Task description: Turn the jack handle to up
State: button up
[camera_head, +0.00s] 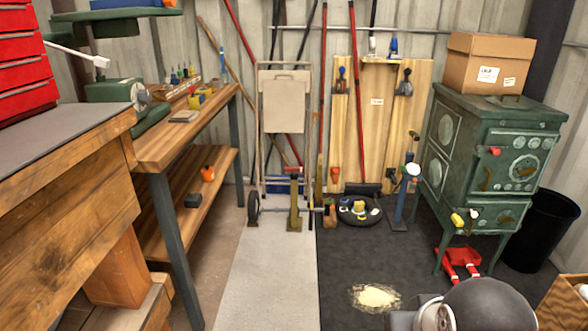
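A small red floor jack (460,263) sits low on the dark floor at the right, by the front legs of the green stove. It is small in the view, and I cannot clearly make out its handle or the angle of it. My gripper is not in view.
The green stove (480,150) carries a cardboard box (490,62). A black bin (540,228) stands right of it. A pale spill (376,297) lies on the dark mat. A wooden workbench (190,130) lines the left.

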aim_at(288, 169)
jog(key=i+u, duration=0.3)
jog(key=i, duration=0.3)
jog(key=i+l+u, duration=0.25)
jog(key=i, duration=0.35)
jog(key=i+l+u, duration=0.3)
jog(key=i, duration=0.25)
jog(key=i+l+u, duration=0.3)
jog(key=i+l, duration=0.25)
